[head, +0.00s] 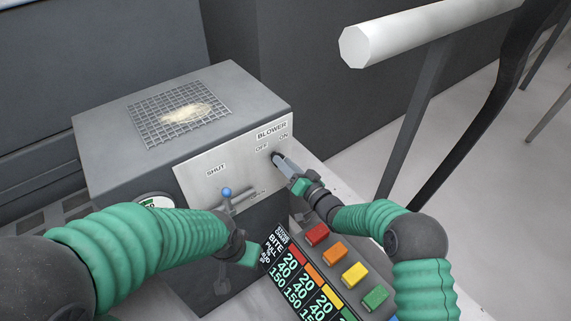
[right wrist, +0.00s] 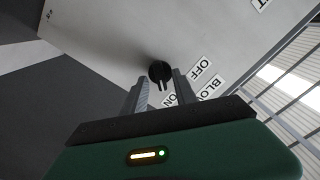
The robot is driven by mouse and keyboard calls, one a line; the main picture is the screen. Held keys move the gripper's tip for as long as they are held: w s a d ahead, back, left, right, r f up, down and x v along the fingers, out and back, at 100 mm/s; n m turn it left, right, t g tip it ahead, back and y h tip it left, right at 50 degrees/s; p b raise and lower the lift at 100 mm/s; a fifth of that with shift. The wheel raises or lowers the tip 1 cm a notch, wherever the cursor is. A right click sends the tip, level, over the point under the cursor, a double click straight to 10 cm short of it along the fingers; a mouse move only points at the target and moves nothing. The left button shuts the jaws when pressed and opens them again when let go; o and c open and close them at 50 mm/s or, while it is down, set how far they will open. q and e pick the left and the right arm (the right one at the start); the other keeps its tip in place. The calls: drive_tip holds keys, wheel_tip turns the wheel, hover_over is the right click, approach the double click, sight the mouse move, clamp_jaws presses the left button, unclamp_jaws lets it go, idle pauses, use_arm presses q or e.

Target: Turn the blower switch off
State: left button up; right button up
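The blower switch is a small black knob (right wrist: 160,71) on the light front panel (head: 200,180) of a dark grey box, below the BLOWER label. In the right wrist view its pointer lies on the side of the ON label (right wrist: 171,99); the OFF label (right wrist: 201,70) is to its right. My right gripper (head: 281,160) is at the knob in the head view. In the right wrist view its two fingers (right wrist: 161,88) are apart, one on each side of the knob; contact is unclear. My left gripper (head: 240,247) is low beside the panel; its fingers cannot be made out.
A blue-tipped lever (head: 226,192) stands on the panel close to my left gripper. A wire grid (head: 150,130) with pale material tops the box. Coloured blocks (head: 335,254) and a chart (head: 300,283) lie below my right forearm. A white rail (head: 425,30) crosses the upper right.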

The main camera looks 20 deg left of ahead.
drive_tip(key=shift+a, duration=0.25)
drive_tip(key=c, duration=0.3)
drive_tip(key=shift+d, duration=0.15)
clamp_jaws()
drive_tip(key=shift+f, duration=0.1)
drive_tip(key=shift+s+a+f+n+b, duration=0.1)
drive_tip(key=shift+n+b, duration=3.1)
drive_tip(key=shift+n, duration=0.8)
drive_tip(key=shift+s+a+n+b, duration=0.1)
drive_tip(key=shift+n+b, duration=3.1)
drive_tip(key=shift+n, duration=0.8)
